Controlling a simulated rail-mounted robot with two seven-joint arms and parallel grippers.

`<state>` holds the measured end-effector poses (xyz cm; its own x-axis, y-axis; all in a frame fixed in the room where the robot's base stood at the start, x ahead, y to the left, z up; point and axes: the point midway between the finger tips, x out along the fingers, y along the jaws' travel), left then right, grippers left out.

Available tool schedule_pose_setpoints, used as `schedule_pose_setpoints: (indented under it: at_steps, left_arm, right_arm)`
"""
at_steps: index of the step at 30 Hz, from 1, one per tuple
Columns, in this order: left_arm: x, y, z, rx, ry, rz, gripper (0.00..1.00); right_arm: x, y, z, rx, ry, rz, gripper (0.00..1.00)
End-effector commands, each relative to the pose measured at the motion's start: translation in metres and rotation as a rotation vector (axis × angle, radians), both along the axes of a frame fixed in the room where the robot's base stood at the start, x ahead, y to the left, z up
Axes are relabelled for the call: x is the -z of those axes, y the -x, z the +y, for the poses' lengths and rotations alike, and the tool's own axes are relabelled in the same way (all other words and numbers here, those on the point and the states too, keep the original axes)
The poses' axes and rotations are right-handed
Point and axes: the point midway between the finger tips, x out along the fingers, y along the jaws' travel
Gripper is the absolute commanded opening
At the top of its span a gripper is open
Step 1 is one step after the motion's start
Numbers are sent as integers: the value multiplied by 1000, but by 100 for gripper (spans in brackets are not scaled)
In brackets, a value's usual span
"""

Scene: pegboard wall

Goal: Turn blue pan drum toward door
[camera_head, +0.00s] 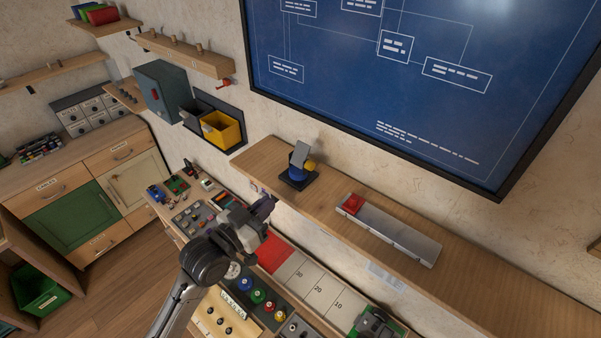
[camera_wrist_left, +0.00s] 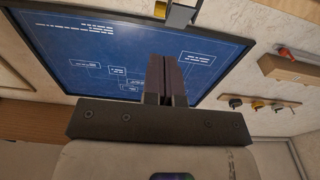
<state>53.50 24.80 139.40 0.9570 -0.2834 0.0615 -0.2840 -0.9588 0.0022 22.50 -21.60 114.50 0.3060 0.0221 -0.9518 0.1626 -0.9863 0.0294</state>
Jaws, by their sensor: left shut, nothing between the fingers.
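A small pan device stands on the wooden wall shelf in the head view. It has a black base (camera_head: 299,183), a blue pan drum (camera_head: 297,174), a yellow part (camera_head: 309,165) and a tilted grey plate (camera_head: 300,153). My left gripper (camera_head: 266,203) is just below and left of it, near the shelf's front edge, apart from the drum. In the left wrist view my left gripper (camera_wrist_left: 163,58) is shut and empty. A grey and yellow part (camera_wrist_left: 181,14) shows at the top edge there; the drum itself is not clear. My right gripper is not in view.
A grey rail with a red block (camera_head: 352,203) lies on the shelf (camera_head: 456,286) to the right. A blue board (camera_head: 420,85) hangs above. A yellow bin (camera_head: 222,131) is on the wall to the left. The bench below holds several knobs and parts.

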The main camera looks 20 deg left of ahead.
Motion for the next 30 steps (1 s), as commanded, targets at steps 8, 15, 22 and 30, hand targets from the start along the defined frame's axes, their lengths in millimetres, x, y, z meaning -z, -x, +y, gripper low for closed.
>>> schedule_pose_setpoints:
  at_steps: [8,15,22,30]
  left_arm:
    - [-7,-52,-16,0,1,1,0]
    - [-9,-89,-27,0,-2,3,0]
    - [-8,-109,-33,1,-3,1,0]
    - [-7,-116,-35,2,-4,2,0]
  right_arm:
    - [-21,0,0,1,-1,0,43]
    - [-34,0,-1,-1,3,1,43]
    - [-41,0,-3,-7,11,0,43]
    - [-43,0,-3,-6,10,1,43]
